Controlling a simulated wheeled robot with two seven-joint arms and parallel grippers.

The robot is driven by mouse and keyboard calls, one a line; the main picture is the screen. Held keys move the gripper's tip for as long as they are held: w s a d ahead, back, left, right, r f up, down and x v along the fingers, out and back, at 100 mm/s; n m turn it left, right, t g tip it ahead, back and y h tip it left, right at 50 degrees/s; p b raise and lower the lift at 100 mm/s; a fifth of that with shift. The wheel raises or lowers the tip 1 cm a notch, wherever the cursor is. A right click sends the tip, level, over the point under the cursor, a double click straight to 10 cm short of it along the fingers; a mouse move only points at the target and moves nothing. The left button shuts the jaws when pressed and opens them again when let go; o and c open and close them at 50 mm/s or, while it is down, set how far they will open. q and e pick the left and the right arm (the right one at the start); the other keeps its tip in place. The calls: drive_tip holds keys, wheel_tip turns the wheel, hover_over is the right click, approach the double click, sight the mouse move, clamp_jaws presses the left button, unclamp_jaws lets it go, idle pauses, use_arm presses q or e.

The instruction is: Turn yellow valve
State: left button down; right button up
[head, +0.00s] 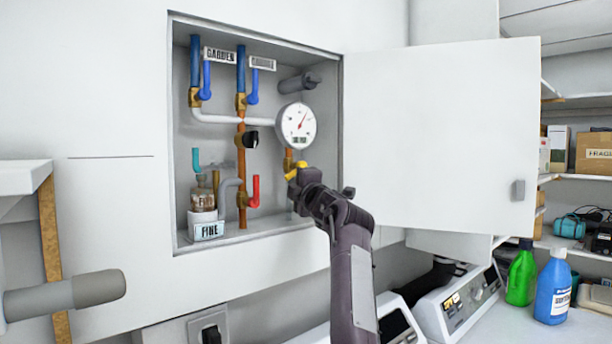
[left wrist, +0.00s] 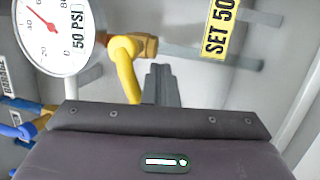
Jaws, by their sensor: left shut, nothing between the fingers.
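The yellow valve (head: 296,173) is on the pipe below the round gauge (head: 296,125), inside the open wall cabinet. In the left wrist view its bent yellow handle (left wrist: 126,72) reaches from a brass fitting toward my gripper. My left gripper (left wrist: 161,84) is shut and empty, its fingers just to the right of the handle in that view. I cannot tell whether they touch it. In the head view my left arm partly covers the valve area, and the fingertips are hard to make out. My right gripper is not in view.
The cabinet door (head: 440,130) stands open to the right. A yellow "SET 50" label (left wrist: 220,28) is beside the fingers. Bottles (head: 553,288) stand on the lower right counter.

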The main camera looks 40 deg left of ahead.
use_arm(q)
drive_tip(key=shift+s+r, duration=0.35)
drive_tip(key=shift+s, duration=0.1)
drive_tip(key=shift+r, duration=0.15)
drive_tip(key=shift+s+r, duration=0.4)
drive_tip(key=shift+r, duration=0.15)
